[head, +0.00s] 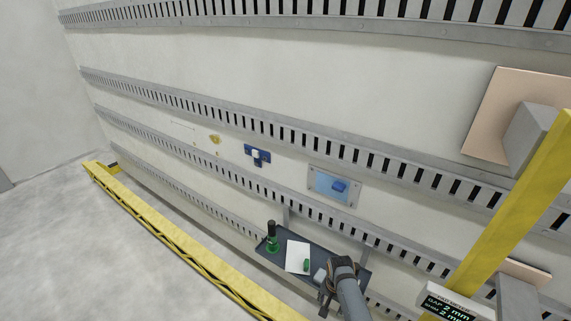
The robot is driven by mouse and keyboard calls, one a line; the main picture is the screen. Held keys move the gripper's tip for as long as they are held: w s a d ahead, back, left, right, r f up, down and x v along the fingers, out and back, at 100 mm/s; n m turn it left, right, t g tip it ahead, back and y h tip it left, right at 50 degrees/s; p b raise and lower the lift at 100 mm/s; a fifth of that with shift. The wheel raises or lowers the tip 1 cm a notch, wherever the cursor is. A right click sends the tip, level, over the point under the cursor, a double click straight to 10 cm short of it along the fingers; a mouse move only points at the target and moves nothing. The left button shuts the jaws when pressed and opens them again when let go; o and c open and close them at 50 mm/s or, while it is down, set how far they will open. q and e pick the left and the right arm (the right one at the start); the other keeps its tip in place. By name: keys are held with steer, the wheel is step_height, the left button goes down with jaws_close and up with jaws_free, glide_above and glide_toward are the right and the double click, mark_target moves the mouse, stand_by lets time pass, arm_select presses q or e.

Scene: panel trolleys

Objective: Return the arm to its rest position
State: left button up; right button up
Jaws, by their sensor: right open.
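My right gripper (326,289) comes in from the bottom of the head view on a grey arm. It is open and sits over the right part of a dark tray (325,245). I see nothing held between its fingers, though they are small and partly hidden by the wrist. My left gripper is not in view.
The tray holds a green-and-black upright object (272,238), a white sheet (298,257) and a small green item (307,265). Behind is a pale panel with slotted rails, a blue fixture (257,155) and a framed blue plate (325,185). Yellow beams (190,250) run at left and right.

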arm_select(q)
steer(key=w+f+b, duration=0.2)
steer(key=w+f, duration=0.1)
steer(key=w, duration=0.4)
arm_select(e)
steer(key=s+d+f+n+b, duration=0.2)
steer(key=s+d+f+b, duration=0.2)
steer(key=s+f, duration=0.95)
steer(key=s+d+f+n+b, duration=0.35)
steer(key=s+f, duration=0.65)
steer(key=f, duration=0.7)
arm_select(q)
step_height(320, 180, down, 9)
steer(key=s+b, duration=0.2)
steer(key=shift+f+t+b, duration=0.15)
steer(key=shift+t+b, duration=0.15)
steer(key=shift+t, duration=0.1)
arm_select(e)
steer(key=s+d+f, duration=0.2)
steer(key=s+f, duration=0.1)
steer(key=s, duration=0.4)
steer(key=s+d+f+n+t, duration=0.1)
steer(key=s+d+f, duration=0.2)
steer(key=s, duration=0.4)
steer(key=shift+s+d+f+h, duration=0.2)
steer(key=shift+s+f+h, duration=0.15)
steer(key=shift+h, duration=0.05)
steer(key=shift+n, duration=0.25)
